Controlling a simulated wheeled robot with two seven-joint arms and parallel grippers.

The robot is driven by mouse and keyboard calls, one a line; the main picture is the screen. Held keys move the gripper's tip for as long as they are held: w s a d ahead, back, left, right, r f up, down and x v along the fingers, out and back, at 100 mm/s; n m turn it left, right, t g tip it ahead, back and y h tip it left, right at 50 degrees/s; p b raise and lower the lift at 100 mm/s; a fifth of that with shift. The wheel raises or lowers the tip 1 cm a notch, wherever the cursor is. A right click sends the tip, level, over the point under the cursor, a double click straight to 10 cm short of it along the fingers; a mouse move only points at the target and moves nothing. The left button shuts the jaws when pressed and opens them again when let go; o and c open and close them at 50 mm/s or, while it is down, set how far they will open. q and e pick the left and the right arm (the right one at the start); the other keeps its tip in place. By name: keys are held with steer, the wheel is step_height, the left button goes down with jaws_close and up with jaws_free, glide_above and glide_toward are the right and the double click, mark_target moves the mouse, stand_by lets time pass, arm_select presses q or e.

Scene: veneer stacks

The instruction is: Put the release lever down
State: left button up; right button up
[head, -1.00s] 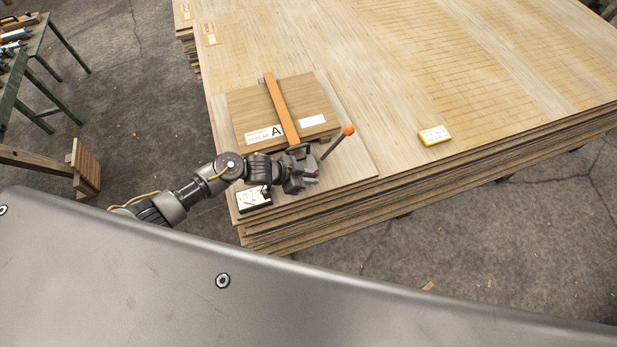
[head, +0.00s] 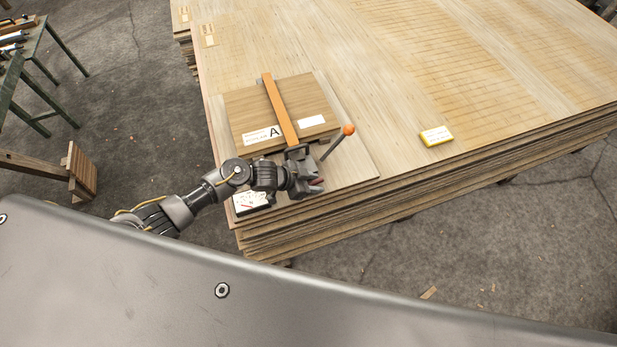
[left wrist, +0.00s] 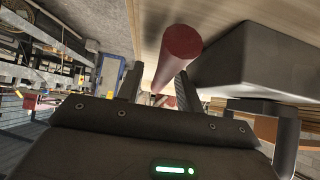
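A dark clamp (head: 297,152) sits at the near end of an orange strap (head: 279,108) over a veneer bundle marked A (head: 238,105). A thin lever with an orange ball knob (head: 348,129) slants up and right from beside the clamp. My left gripper (head: 318,185) is at the clamp's near side, by a small red part partly hidden by the gripper. In the left wrist view a red round-ended handle (left wrist: 181,45) runs between and beyond my left fingers (left wrist: 160,92), which stand apart. Contact with it cannot be told. My right gripper is not in view.
The bundle lies on a large stack of veneer sheets (head: 400,80). A yellow-edged label block (head: 436,136) lies to the right. A white card in a dark frame (head: 250,201) lies near the left front corner, close under my left arm. Floor surrounds the stack.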

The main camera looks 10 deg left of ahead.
mark_target(313, 182)
arm_select(q)
steer(key=shift+p+v, duration=2.95)
steer(key=shift+v, duration=0.15)
steer(key=shift+s+a+r+p, duration=0.15)
steer(key=shift+a+r+p, duration=0.15)
steer(key=shift+r+p, duration=0.1)
steer(key=shift+f, duration=0.1)
